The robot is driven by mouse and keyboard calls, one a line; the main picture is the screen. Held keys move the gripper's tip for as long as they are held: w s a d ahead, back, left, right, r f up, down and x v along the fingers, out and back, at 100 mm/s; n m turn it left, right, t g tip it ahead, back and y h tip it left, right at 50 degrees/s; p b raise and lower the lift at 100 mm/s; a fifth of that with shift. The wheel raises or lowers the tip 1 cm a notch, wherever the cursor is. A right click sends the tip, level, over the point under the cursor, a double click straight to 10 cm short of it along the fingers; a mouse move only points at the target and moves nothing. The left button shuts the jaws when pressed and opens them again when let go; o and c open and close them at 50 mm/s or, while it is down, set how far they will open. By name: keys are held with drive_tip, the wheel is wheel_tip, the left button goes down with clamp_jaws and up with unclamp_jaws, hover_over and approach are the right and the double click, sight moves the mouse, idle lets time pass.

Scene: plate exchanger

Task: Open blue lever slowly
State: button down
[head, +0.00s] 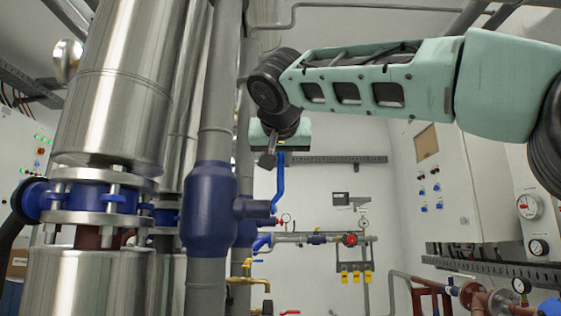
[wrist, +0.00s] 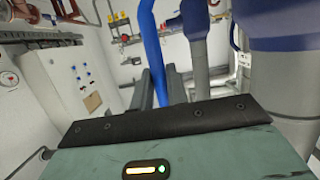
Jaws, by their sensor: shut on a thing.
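The blue lever (head: 278,182) is a curved handle that rises beside the large blue valve body (head: 209,210) in the head view. My gripper (head: 271,159) is at the lever's upper end, pointing down. In the wrist view the blue lever (wrist: 152,48) runs down between the two dark fingers of my gripper (wrist: 160,76). The gripper is shut on the lever. The lever's top end is hidden behind the gripper body in the wrist view.
Large steel pipes (head: 109,95) with a blue flange stand at the left. A grey vertical pipe (head: 217,80) runs close beside my gripper. A white control cabinet (head: 465,185) and gauges (head: 529,207) are at the right. Free room lies between pipes and cabinet.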

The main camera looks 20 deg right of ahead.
drive_tip(key=c, duration=1.4)
unclamp_jaws()
drive_tip(key=shift+s, duration=0.1)
drive_tip(key=b+v, duration=0.1)
drive_tip(key=v, duration=1.6)
drive_tip(key=shift+s, duration=0.2)
